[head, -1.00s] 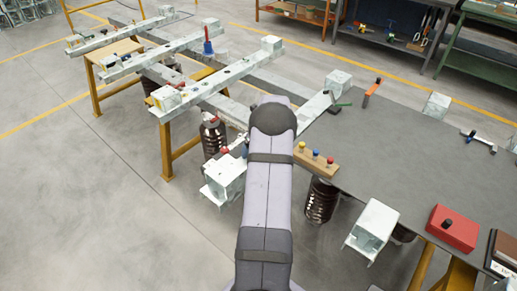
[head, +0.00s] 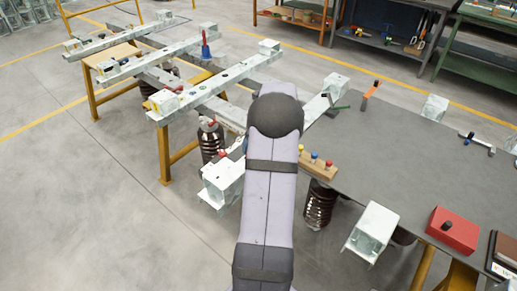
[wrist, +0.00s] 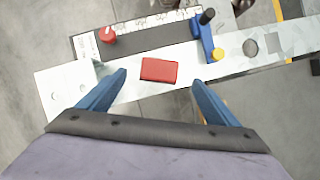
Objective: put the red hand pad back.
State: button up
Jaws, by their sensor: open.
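The red hand pad (wrist: 158,70), a small flat red block, lies on a pale metal beam in the wrist view. My gripper (wrist: 159,80) is open, with one blue finger to the left of the pad and one to the right. The fingers stand apart from the pad, with a gap on each side, and nothing is held. How high the fingertips are above the beam is hard to tell. In the head view, my arm hides the gripper and the pad.
Just beyond the pad is a dark strip with a scale (wrist: 150,38), a red knob (wrist: 107,35) and a blue clamp (wrist: 207,38). In the head view, a grey table (head: 400,150) at right bears a red box (head: 452,230) and a wooden block with coloured knobs (head: 318,166).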

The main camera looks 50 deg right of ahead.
jog(key=shift+v, duration=1.95)
jog(key=w+a+n, duration=0.1)
jog(key=a+n, duration=0.1)
jog(key=a, duration=0.2)
jog(key=w+a+n, duration=0.1)
jog(key=a+n, duration=0.2)
jog(key=a, duration=0.1)
jog(key=w+a+n+y, duration=0.1)
jog(key=a+n, duration=0.2)
jog(key=a, duration=0.1)
jog(key=shift+w+g, duration=0.25)
jog(key=shift+g, duration=0.05)
jog(key=s+a+n+g+y, duration=0.1)
jog(key=a+n, duration=1)
jog(key=a, duration=0.4)
jog(key=s+a+f+n+g, duration=0.2)
jog(key=s+a+f+n, duration=0.1)
jog(key=s+a+n, duration=1.2)
jog(key=a+n, duration=0.2)
jog(key=n, duration=0.4)
jog(key=shift+n+g, duration=0.3)
jog(key=shift+g, duration=0.1)
jog(key=shift+r, duration=0.15)
